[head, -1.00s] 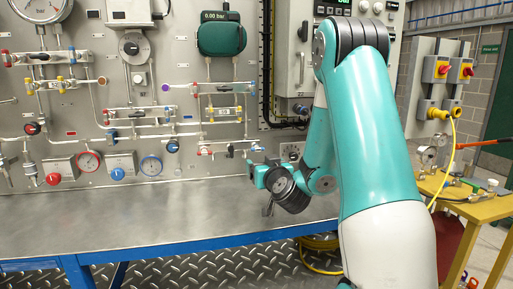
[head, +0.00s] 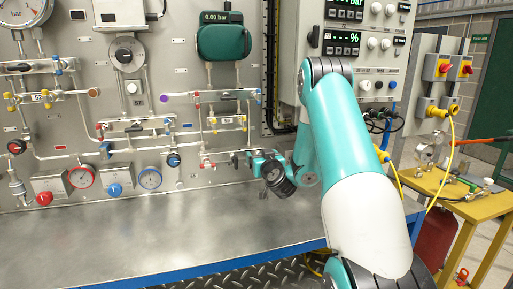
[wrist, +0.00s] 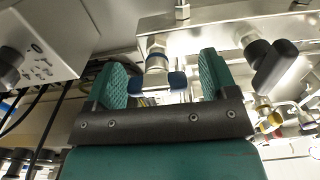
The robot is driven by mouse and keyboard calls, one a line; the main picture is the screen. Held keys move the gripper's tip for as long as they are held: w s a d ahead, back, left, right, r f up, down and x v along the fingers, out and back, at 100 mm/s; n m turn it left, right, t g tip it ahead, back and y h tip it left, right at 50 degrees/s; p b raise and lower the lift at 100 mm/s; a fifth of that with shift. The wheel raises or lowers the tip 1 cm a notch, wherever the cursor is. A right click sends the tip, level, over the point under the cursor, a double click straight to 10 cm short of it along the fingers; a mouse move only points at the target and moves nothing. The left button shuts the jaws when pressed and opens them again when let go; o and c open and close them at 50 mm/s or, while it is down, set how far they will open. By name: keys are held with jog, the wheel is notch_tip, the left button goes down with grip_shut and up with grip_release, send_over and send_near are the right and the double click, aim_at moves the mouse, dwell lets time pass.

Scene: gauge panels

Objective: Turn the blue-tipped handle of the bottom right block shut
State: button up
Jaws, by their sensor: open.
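My gripper (wrist: 161,76) is open in the wrist view, with one green finger on each side. A handle with dark blue tips (wrist: 177,81) shows between the fingers, below a silver fitting (wrist: 157,50). Gaps show between the handle and both fingers, and I cannot tell how deep it sits between them. In the head view my gripper (head: 242,159) is close to the lower right of the gauge panel (head: 200,105). There the handle and its block are too small and partly covered to make out clearly.
A dark-ended lever (wrist: 273,65) is right of the fingers in the wrist view. A grey box (wrist: 45,40) with cables is at the left. In the head view the metal bench top (head: 120,235) below the panel is clear. A yellow table (head: 455,195) stands at right.

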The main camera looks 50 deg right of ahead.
jog(key=shift+w+d, duration=0.25)
jog(key=shift+w, duration=0.1)
jog(key=shift+c, duration=0.3)
jog(key=shift+d, duration=0.1)
jog(key=c, duration=0.9)
